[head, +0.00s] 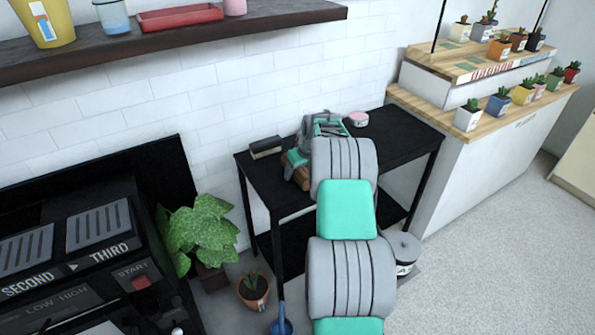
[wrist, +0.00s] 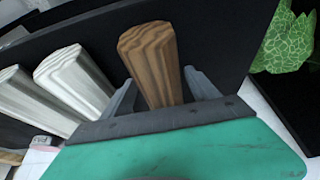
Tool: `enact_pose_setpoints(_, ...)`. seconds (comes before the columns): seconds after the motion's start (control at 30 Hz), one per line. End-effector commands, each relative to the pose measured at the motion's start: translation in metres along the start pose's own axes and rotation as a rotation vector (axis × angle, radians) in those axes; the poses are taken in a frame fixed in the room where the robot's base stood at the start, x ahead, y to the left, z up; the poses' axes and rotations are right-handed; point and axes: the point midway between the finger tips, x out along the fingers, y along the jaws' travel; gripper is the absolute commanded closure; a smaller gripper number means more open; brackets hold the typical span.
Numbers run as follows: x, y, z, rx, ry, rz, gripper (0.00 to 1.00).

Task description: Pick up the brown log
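The brown log (wrist: 158,75) shows striped wood grain in the wrist view, with its end face at the top. My gripper (wrist: 160,85) has one finger on each side of the log. The fingers stand apart, with what look like narrow gaps beside the wood; contact is not clear. The log's lower part is hidden behind the gripper's grey edge. In the head view, my gripper (head: 297,168) is low over the black table, with the brown log (head: 298,186) at it and partly covered.
Pale grey-white log-like pieces (wrist: 75,80) lie left of the brown log. The black table (head: 405,138) also bears a dark block (head: 265,147) and a pink round tin (head: 357,118). A leafy plant (head: 203,232) stands left of the table, and a wooden counter with potted succulents (head: 468,115) right.

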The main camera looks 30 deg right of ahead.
Motion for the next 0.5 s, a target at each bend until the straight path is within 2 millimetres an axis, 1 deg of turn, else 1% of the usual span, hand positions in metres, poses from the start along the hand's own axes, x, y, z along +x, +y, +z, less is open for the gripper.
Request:
enact_pose_setpoints(0.03,0.0,-0.0004,-0.0001,0.0,0.0,0.0,0.36)
enact_pose_setpoints(0.07,0.0,-0.0004,-0.0001,-0.001,0.0,0.0,0.38)
enact_pose_setpoints(0.5,-0.0002,-0.0004,0.0001,0.0,-0.001,0.0,0.74)
